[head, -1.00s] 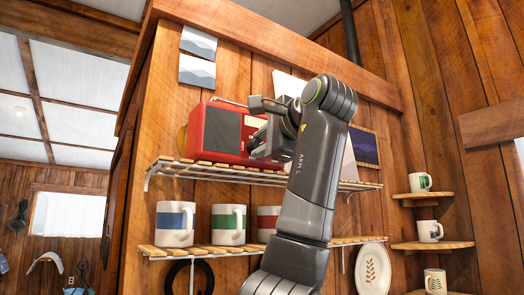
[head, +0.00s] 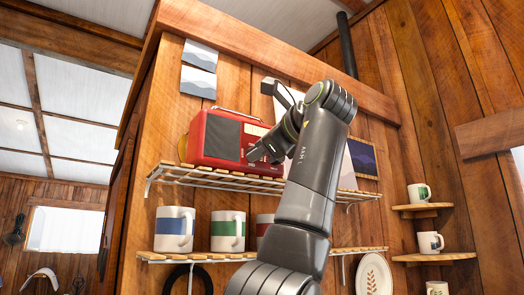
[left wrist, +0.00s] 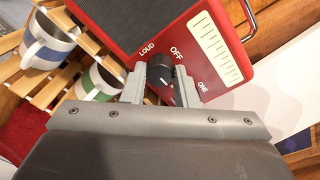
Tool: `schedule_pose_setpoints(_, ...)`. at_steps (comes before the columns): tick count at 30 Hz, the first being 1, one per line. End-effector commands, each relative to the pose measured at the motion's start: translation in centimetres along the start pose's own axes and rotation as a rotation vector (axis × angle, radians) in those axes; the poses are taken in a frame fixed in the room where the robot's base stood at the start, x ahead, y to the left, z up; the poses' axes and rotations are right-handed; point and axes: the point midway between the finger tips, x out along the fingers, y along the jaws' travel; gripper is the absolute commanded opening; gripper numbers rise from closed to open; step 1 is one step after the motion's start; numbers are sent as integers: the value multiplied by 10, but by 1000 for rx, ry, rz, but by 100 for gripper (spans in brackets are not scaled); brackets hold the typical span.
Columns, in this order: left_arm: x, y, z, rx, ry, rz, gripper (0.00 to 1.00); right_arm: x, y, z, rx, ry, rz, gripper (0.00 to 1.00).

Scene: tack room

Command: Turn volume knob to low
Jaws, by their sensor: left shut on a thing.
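The red radio (head: 214,138) with a dark grille stands on the upper slatted shelf in the head view. Its red front (left wrist: 120,12) fills the upper part of the left wrist view. The black volume knob (left wrist: 166,70) sits beside the printed words LOUD and OFF. My left gripper (left wrist: 160,82) is shut on this knob, one finger on each side. The fingers hide part of the knob and any lettering behind them. In the head view my left gripper (head: 252,155) is at the radio's front right; the knob is hidden there. My right gripper is not in view.
The upper shelf (head: 165,172) has a wire edge under the radio. Mugs with blue (head: 174,230) and green (head: 228,231) bands stand on the shelf below. More mugs stand on small corner shelves (head: 423,207) at right. A plate (head: 373,274) leans at lower right.

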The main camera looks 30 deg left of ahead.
Motion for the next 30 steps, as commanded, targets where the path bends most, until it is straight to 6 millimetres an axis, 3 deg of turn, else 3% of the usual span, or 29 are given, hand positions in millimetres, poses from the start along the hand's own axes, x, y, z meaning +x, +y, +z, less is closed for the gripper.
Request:
schedule_pose_setpoints(14,0,0,-1,13,0,3,4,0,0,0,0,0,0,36)
schedule_pose_setpoints(15,0,0,-1,13,0,3,32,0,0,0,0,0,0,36)
schedule_pose_setpoints(19,0,0,-1,12,0,2,49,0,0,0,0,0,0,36)
schedule_pose_setpoints(30,-6,0,0,11,0,0,49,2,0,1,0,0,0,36)
